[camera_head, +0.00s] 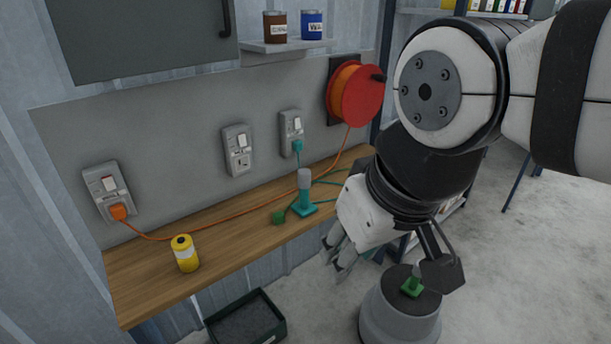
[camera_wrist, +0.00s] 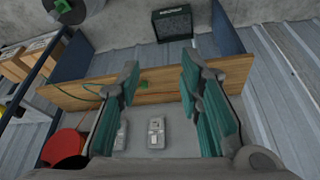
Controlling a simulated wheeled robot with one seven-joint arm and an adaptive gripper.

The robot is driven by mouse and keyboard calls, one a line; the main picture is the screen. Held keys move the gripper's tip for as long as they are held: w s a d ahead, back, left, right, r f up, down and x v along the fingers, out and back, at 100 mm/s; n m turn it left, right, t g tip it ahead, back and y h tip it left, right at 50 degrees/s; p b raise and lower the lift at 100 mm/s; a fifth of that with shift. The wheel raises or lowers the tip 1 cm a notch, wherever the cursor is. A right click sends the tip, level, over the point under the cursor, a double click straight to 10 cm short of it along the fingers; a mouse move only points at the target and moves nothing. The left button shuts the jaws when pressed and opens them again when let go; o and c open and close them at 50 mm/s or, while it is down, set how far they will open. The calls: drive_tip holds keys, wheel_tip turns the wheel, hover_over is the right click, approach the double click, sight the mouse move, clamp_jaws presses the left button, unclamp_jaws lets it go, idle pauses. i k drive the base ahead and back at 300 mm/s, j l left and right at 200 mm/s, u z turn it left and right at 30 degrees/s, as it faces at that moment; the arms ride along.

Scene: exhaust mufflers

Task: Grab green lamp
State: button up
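A small green lamp (camera_head: 411,287) with a grey upper part stands on a round, dark-topped grey stool. It also shows in the wrist view (camera_wrist: 63,6), at the top left edge. A teal lamp (camera_head: 304,207) with a grey head stands on the wooden bench. A green plug-like block (camera_head: 278,217) lies beside it, and shows between my fingers in the wrist view (camera_wrist: 143,84). My gripper (camera_head: 342,262) is at the bench's right front, left of the stool and apart from the green lamp. In the wrist view my gripper (camera_wrist: 160,80) is open and empty.
The wooden bench (camera_head: 150,280) carries a yellow can (camera_head: 185,253) and cables. A red cable reel (camera_head: 357,95) hangs on the wall near several sockets. A dark crate (camera_head: 278,331) is on the floor.

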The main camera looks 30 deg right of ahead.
sight(411, 288)
drive_tip(key=z, duration=1.25)
drive_tip(key=i+j+z, duration=0.1)
drive_tip(key=i+z, duration=0.2)
drive_tip(key=i+j+z, duration=0.15)
drive_tip(key=z, duration=0.2)
